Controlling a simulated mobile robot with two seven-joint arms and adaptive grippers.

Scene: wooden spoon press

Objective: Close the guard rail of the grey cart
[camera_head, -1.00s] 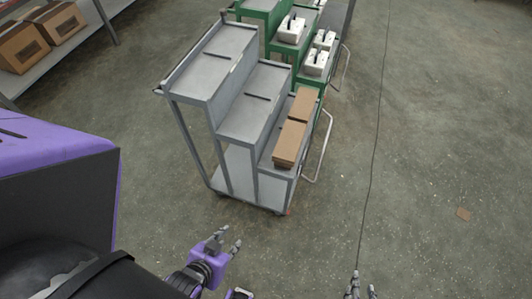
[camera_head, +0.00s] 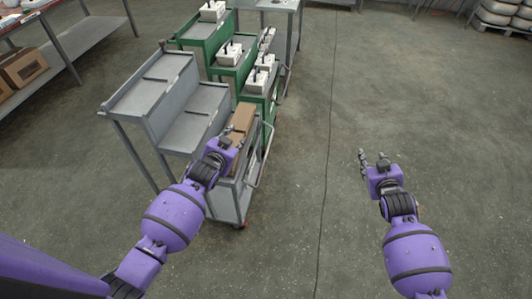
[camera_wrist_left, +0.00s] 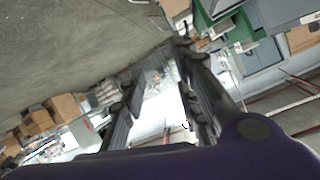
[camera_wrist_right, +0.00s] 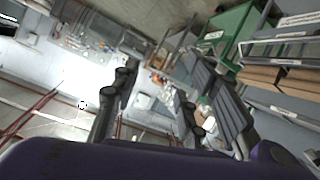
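The grey cart (camera_head: 150,98) is stepped, with bare upper tiers and brown boxes (camera_head: 242,120) on its lowest tier. A bent light-grey guard rail (camera_head: 264,158) stands out from the cart's right side. My left gripper (camera_head: 221,143) is over the near end of the lowest tier, close to the boxes, and hides part of it. Its fingers are apart and empty in the left wrist view (camera_wrist_left: 162,65). My right gripper (camera_head: 373,157) is over the floor, well right of the rail. Its fingers are also apart and empty in the right wrist view (camera_wrist_right: 163,65).
A green cart (camera_head: 205,32) with white boxes (camera_head: 232,52) on it stands right behind the grey cart. A shelf with cardboard boxes (camera_head: 22,67) is at the left edge. The floor (camera_head: 320,110) right of the carts is open, with a thin dark line along it.

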